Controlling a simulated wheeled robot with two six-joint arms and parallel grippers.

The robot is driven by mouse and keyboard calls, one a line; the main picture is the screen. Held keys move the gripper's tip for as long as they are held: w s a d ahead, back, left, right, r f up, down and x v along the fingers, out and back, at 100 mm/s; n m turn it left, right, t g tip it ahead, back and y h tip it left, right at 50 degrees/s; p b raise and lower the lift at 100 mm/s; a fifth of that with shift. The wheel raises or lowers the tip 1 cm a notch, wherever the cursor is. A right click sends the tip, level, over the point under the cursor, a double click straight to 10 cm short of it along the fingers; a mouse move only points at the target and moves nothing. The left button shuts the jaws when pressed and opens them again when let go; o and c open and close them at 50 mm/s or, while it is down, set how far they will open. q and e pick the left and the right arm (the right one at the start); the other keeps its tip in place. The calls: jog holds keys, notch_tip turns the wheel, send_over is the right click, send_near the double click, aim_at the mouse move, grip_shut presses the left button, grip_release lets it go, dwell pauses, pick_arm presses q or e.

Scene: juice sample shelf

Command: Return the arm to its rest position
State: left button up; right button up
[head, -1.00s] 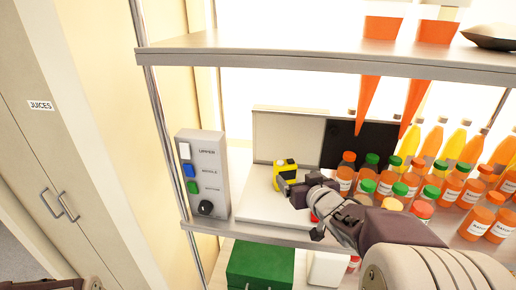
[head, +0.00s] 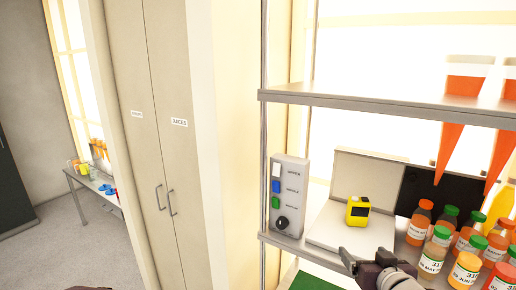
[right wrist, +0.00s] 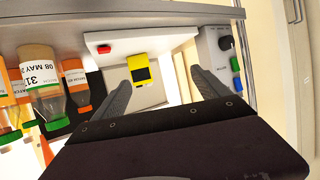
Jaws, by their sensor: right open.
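My right gripper (head: 358,262) shows at the bottom of the head view, in front of the shelf's front edge. In the right wrist view its two fingers (right wrist: 161,80) are apart, with nothing held between them. A yellow device with a dark screen (head: 357,211) stands on the pale platform (head: 324,240) beyond the gripper, apart from it. It also shows in the right wrist view (right wrist: 143,70). Most of my right arm is cut off by the frame. My left gripper is not in view.
Several juice bottles (head: 419,223) stand on the shelf to the right. A grey button panel (head: 290,193) stands left of the platform. The upper shelf (head: 390,107) is above. Tall cabinet doors (head: 158,150) and open floor lie further left.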

jog(key=s+a+f+g+b, duration=0.15)
jog(key=a+f, duration=0.25)
jog(key=f, duration=0.4)
jog(key=s+a+f+g+b, duration=0.1)
jog(key=a+f+g+b, duration=0.2)
jog(key=f, duration=0.4)
jog(key=s+a+f+g, duration=0.2)
jog(key=s+f+g, duration=0.6)
jog(key=s, duration=0.6)
jog(key=shift+f+y+p, duration=0.2)
jog(key=shift+y+p, duration=0.1)
jog(key=shift+p, duration=0.15)
jog(key=shift+w, duration=0.1)
jog(key=shift+c, duration=0.4)
